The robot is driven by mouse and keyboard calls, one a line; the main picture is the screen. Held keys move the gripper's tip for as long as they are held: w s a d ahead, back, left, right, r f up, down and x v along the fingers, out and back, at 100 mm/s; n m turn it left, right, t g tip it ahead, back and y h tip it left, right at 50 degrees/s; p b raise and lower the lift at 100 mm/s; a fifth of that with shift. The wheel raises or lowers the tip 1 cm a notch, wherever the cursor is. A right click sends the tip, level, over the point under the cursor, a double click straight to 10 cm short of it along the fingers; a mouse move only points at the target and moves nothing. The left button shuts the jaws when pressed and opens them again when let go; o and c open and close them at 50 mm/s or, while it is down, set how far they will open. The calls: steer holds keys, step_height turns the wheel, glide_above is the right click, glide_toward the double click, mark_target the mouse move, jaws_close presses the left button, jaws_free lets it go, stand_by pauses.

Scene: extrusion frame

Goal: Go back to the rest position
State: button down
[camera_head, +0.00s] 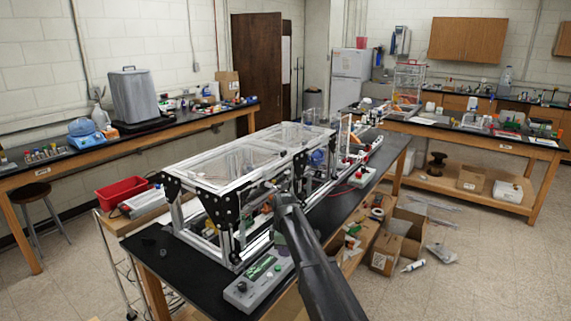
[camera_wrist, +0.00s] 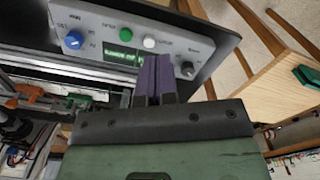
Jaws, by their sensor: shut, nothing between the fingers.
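My gripper (camera_wrist: 153,76) shows in the wrist view with its two purple fingers pressed together and nothing between them. The fingers overlap the lower edge of a grey control box (camera_wrist: 105,22) with blue, green, white and grey knobs and a lit green display. In the head view my dark arm reaches up from the bottom edge and bends beside the extrusion frame. The fingertips cannot be made out there. The control box (camera_head: 248,290) sits at the bench's front end, just left of my arm. No marker of a rest position shows.
The aluminium extrusion frame (camera_head: 205,183) with clear top panels stands on the black bench (camera_head: 165,263), close left of my arm. Cardboard boxes (camera_head: 385,253) stand to the right of the bench. A red bin (camera_head: 122,192) lies at left. Open floor (camera_head: 475,285) lies at right.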

steer(key=s+d+f+m+b, duration=0.1)
steer(key=s+d+m, duration=0.4)
steer(key=s, duration=0.5)
steer(key=s+d+f+m+b, duration=0.2)
steer(key=s+d+m, duration=0.4)
steer(key=s, duration=0.4)
steer(key=s+d+f+m+b, duration=0.2)
steer(key=s+d+m, duration=0.3)
steer(key=s, duration=0.5)
steer(key=shift+s+d+f+m, duration=0.3)
steer(key=shift+s+d+f, duration=0.15)
steer(key=shift+d, duration=0.6)
steer(key=c, duration=1.8)
jaws_free()
